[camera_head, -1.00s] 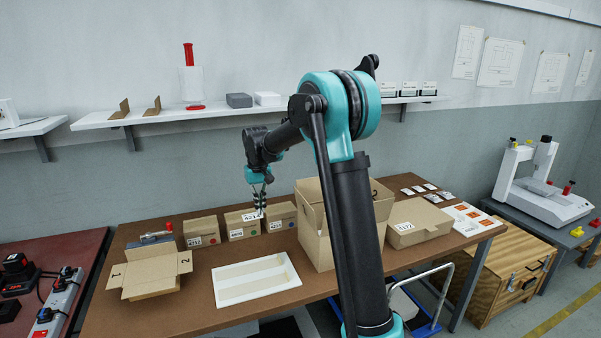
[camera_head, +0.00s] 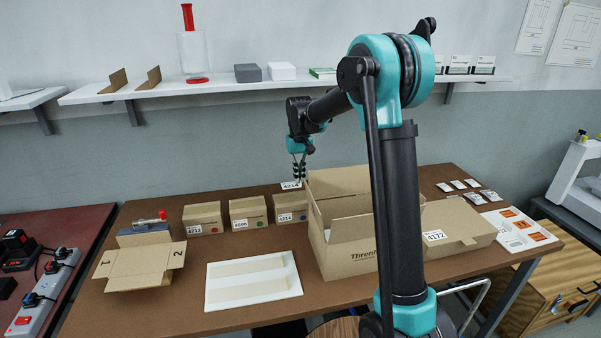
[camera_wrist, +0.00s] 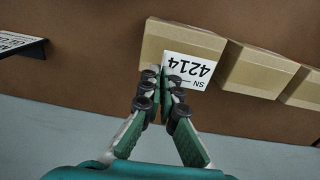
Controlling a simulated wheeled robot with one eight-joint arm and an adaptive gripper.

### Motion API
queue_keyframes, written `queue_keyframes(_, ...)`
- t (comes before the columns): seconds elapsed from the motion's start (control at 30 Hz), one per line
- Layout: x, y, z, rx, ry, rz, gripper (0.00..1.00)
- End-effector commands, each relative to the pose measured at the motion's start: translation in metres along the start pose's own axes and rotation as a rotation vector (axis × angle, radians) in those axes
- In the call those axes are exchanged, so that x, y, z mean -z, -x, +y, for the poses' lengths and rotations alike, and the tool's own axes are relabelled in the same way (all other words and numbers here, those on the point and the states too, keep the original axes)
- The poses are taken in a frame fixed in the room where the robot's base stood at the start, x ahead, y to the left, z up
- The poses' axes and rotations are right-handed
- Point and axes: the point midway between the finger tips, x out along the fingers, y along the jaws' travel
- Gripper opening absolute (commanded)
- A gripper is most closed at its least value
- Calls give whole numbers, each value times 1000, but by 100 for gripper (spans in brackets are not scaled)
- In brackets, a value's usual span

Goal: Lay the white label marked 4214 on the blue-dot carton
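The white label marked 4214 (camera_wrist: 188,70) is pinched between the fingertips of my gripper (camera_wrist: 165,88); it also shows small in the head view (camera_head: 291,185). The blue-dot carton (camera_head: 291,209) is the right one of three small tan cartons at the table's back. In the head view the label appears just above that carton's back edge. In the wrist view it overlaps the near edge of a carton (camera_wrist: 180,42), which seems to be the same one. I cannot tell whether label and carton touch.
The green-dot carton (camera_head: 248,213) and red-dot carton (camera_head: 203,219) stand to the left. A tall open box (camera_head: 340,245) stands close on the right. A white tray (camera_head: 252,298) lies in front. The shelf (camera_head: 215,87) is above, behind my gripper.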

Motion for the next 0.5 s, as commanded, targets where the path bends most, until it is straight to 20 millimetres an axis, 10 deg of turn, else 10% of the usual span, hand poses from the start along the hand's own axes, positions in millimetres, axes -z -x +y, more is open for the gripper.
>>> queue_keyframes(0.5, 0, -43, 0, 0, 0, 0, 0)
